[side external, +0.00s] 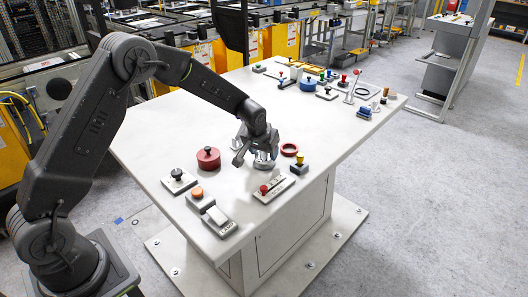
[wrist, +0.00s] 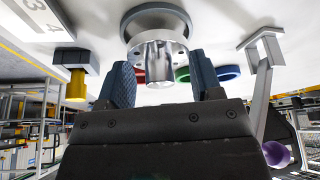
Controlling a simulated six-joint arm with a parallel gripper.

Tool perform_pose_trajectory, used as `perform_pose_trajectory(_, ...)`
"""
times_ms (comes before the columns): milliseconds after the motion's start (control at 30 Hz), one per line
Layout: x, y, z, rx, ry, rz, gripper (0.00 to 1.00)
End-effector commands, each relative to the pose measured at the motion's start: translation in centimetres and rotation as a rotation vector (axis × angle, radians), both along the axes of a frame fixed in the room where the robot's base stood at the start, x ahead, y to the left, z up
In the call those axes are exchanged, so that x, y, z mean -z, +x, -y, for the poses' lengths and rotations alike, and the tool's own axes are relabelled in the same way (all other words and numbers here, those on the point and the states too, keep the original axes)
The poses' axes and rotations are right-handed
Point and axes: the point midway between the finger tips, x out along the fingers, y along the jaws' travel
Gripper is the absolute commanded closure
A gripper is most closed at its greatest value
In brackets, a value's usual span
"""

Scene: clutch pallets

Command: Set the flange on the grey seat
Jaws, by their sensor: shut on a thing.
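My gripper (side external: 257,150) is low over the near half of the white table. In the wrist view, its two blue-grey fingers (wrist: 163,80) are shut on the flange (wrist: 160,66), a silver metal disc with small holes and a round hub. The hub is between the fingers. The grey seat (wrist: 131,20), a dark grey round ring, shows just beyond the flange, on the table side. The flange overlaps part of it. I cannot tell whether they touch. In the side view, the fingers largely hide the flange, and grey metal shows under them.
A red ring (side external: 289,149), a yellow-topped block (side external: 299,163) and a grey plate with a red knob (side external: 274,189) are close by. A red lidded pot (side external: 208,159) stands to the left. More parts crowd the far end. The table's left-middle is clear.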

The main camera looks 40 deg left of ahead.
Motion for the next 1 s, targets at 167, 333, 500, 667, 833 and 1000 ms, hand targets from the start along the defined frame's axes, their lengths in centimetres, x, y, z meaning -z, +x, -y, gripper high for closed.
perform_pose_trajectory(167, -0.09, 0.05, 0.00, -0.001, -0.001, 0.002, 0.74)
perform_pose_trajectory(333, -0.09, 0.05, 0.00, -0.001, -0.001, 0.002, 0.74)
perform_pose_trajectory(500, -0.08, 0.05, 0.01, -0.001, -0.001, 0.002, 0.74)
perform_pose_trajectory(667, -0.03, 0.05, 0.01, -0.001, -0.001, 0.002, 0.74)
perform_pose_trajectory(833, 0.22, 0.04, 0.01, -0.001, -0.001, 0.002, 0.74)
perform_pose_trajectory(1000, 0.56, 0.04, 0.01, -0.001, 0.000, 0.002, 0.74)
